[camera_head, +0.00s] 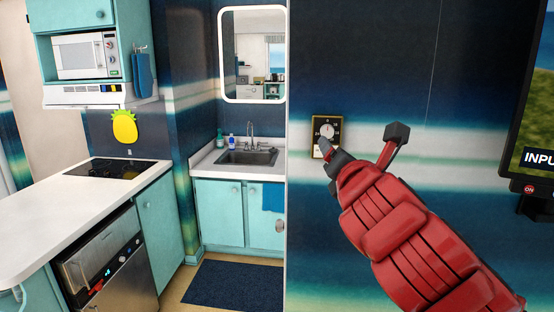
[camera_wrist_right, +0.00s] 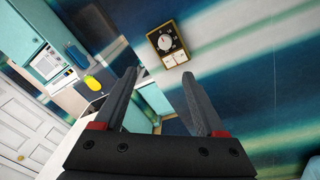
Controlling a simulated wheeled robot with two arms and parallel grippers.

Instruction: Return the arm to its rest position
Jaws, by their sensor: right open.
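My right arm, red with dark end parts, reaches in from the lower right in the head view. Its right gripper (camera_head: 326,150) is in front of the lower part of a wall dial panel (camera_head: 326,128) and partly hides it. In the right wrist view, the two dark fingers of the right gripper (camera_wrist_right: 159,78) stand apart with nothing between them. The dial panel (camera_wrist_right: 167,42), with a round dial and two light switches below, is beyond the fingertips. I cannot tell the exact gap to the wall. My left gripper is in neither view.
A screen (camera_head: 536,110) is on the right. A white counter (camera_head: 60,215) with a black cooktop (camera_head: 115,168) is on the left, and a sink (camera_head: 247,157) stands at the back below a mirror (camera_head: 252,55). A dark mat (camera_head: 232,284) lies on the floor.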

